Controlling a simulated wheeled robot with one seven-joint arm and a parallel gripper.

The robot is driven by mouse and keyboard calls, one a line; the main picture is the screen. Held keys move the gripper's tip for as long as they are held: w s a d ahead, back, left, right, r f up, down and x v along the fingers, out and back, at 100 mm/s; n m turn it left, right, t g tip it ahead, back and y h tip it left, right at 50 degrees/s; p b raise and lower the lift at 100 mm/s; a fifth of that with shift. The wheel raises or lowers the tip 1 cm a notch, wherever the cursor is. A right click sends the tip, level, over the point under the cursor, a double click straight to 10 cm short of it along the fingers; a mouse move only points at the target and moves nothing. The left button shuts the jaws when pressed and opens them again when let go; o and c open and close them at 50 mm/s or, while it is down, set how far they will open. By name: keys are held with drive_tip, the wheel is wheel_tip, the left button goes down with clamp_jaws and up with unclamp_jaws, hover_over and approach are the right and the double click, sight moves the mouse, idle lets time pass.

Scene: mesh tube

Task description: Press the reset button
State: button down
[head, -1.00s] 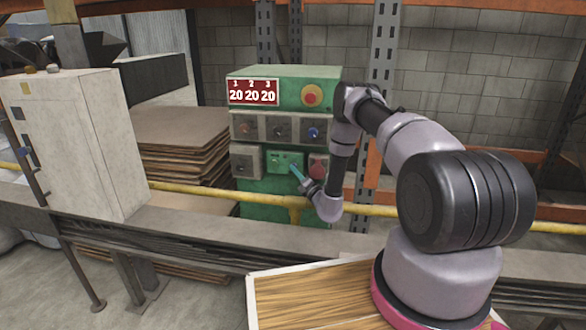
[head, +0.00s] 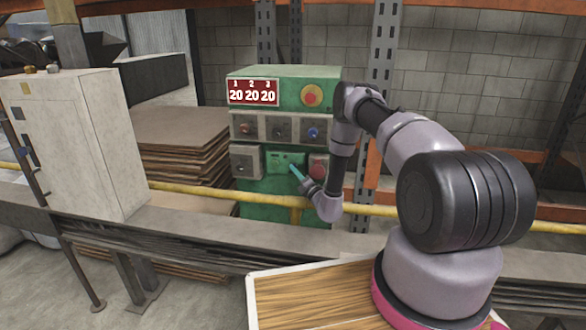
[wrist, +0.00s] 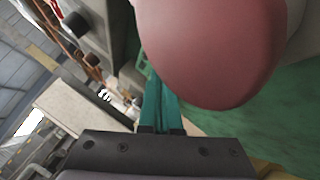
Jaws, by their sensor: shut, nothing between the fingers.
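The green control cabinet (head: 290,88) stands behind the yellow rail. No label reading reset can be made out. My gripper (head: 292,167) has teal fingers held together, with nothing between them. Its tips are in front of the small green box (head: 279,160) in the lower row; contact cannot be told. In the wrist view the shut fingers (wrist: 158,88) point at a green face, and the tips are partly hidden. A large red mushroom button (wrist: 215,45) looms close beside them; in the head view it is right of the green box (head: 318,160).
A red display (head: 253,92) reads 20 20 20. The yellow rail (head: 225,195) runs across the front. A pale cabinet (head: 80,145) stands left, near stacked boards (head: 180,145).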

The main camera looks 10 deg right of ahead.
drive_tip(key=shift+w, duration=0.1)
idle(0.6)
drive_tip(key=shift+w+d, duration=0.15)
drive_tip(key=shift+w, duration=0.15)
drive_tip(key=shift+s, duration=0.4)
drive_tip(key=s+a, duration=0.2)
drive_tip(key=s, duration=0.3)
drive_tip(key=shift+s+a, duration=0.25)
drive_tip(key=shift+a, duration=0.05)
idle(0.4)
idle(0.4)
